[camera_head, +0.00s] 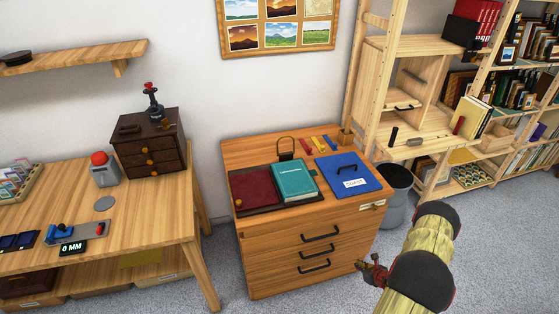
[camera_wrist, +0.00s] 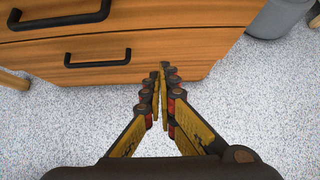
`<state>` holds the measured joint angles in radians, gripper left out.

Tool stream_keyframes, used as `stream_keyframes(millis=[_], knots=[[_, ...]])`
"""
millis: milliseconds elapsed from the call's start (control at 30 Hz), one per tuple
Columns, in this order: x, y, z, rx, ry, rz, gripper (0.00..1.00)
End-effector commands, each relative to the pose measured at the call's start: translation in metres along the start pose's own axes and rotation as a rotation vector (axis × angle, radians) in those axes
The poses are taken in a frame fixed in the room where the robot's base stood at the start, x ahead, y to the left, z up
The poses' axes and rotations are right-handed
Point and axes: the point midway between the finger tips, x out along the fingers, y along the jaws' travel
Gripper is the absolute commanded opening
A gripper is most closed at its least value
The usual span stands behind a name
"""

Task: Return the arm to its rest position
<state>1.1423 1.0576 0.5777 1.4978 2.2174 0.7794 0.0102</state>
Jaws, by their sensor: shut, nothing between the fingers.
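My gripper (camera_wrist: 160,75) is shut and empty in the wrist view, its yellow and dark fingers together over the grey carpet. It points toward the lower front of the wooden drawer cabinet (camera_wrist: 190,48). In the head view my gripper (camera_head: 363,267) shows small beside my arm (camera_head: 431,245), just right of the lower drawers of the cabinet (camera_head: 258,262). Any gap between the gripper and the cabinet front is hard to judge.
The cabinet top holds a teal book (camera_head: 294,181), a dark red folder (camera_head: 253,187) and a blue folder (camera_head: 345,172). A grey bin (camera_head: 394,203) stands right of it. A wooden table (camera_head: 130,222) is at left, shelves (camera_head: 420,150) at right. Carpet in front is open.

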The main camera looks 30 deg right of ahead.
Motion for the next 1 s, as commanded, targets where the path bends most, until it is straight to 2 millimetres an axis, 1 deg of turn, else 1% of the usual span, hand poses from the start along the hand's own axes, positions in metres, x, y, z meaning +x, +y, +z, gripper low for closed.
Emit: stream_keyframes(millis=[133, 200, 267, 300, 367, 400, 467, 567, 600, 667, 700, 767, 800, 867, 900, 967, 1000], knots=[[0.0, 0.003, 0.001, -0.011, -0.004, 0.01, 0.0], [0.0, 0.012, 0.001, -0.039, -0.007, 0.041, 0.0], [-0.003, 0.03, -0.004, -0.073, -0.004, 0.091, 0.0], [-0.006, 0.045, -0.007, -0.102, -0.001, 0.135, 0.0], [-0.014, 0.07, -0.013, -0.149, 0.003, 0.207, 0.0], [-0.021, 0.085, -0.013, -0.187, 0.002, 0.256, 0.0], [-0.035, 0.101, -0.005, -0.255, -0.007, 0.322, 0.0], [-0.063, 0.127, 0.018, -0.392, -0.029, 0.433, 0.0], [-0.076, 0.138, 0.031, -0.459, -0.039, 0.48, 0.0], [-0.097, 0.155, 0.051, -0.567, -0.054, 0.553, 0.0], [-0.112, 0.167, 0.064, -0.642, -0.062, 0.599, 0.0], [-0.134, 0.183, 0.083, -0.756, -0.073, 0.665, 0.0], [-0.15, 0.193, 0.095, -0.834, -0.08, 0.708, 0.0], [-0.173, 0.208, 0.112, -0.95, -0.088, 0.768, 0.0], [-0.189, 0.218, 0.123, -1.028, -0.092, 0.807, 0.0], [-0.212, 0.232, 0.137, -1.142, -0.096, 0.861, 0.0], [-0.227, 0.24, 0.145, -1.218, -0.097, 0.893, 0.0]])
